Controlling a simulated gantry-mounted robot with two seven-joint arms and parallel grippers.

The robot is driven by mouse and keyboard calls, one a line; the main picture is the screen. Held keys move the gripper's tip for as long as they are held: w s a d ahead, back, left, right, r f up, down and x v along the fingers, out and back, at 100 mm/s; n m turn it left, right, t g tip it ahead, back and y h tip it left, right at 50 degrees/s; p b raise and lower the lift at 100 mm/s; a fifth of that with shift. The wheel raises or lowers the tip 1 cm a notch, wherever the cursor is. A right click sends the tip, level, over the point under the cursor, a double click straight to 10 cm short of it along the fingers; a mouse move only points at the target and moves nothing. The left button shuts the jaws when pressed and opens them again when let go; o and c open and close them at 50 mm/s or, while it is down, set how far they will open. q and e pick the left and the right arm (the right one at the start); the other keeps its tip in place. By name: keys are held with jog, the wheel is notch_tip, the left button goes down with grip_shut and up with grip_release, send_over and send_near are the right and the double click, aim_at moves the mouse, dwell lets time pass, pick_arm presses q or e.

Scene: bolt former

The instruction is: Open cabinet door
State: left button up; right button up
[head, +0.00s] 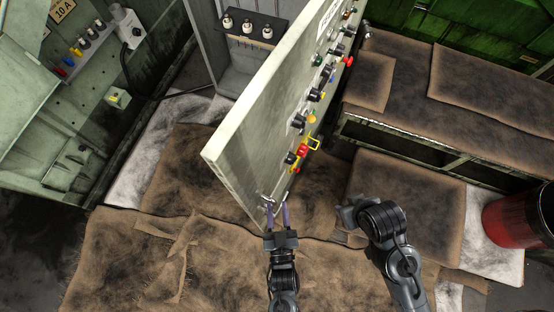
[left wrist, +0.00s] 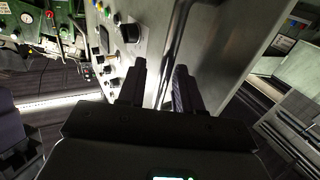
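The grey cabinet door (head: 258,115) stands swung out in the middle of the head view, with knobs and buttons along its right face. The cabinet's inside (head: 240,65) shows behind it. My left gripper (head: 278,214) is at the door's near end, by its handle (head: 266,199). In the left wrist view the long handle bar (left wrist: 178,35) runs down between the fingers of my left gripper (left wrist: 155,85), which are apart. Whether they touch the bar is unclear. My right gripper (head: 350,214) is right of the door, away from it; its fingers are not clear.
Brown cloth-covered benches (head: 410,190) stand at the right. A red drum (head: 518,220) is at the right edge. A green control cabinet (head: 55,125) fills the left. The cloth-covered floor (head: 150,255) in front is clear.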

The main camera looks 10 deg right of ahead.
pick_arm(q)
jog(key=s, duration=0.9)
jog(key=shift+s+a, duration=0.15)
jog(key=shift+a, duration=0.15)
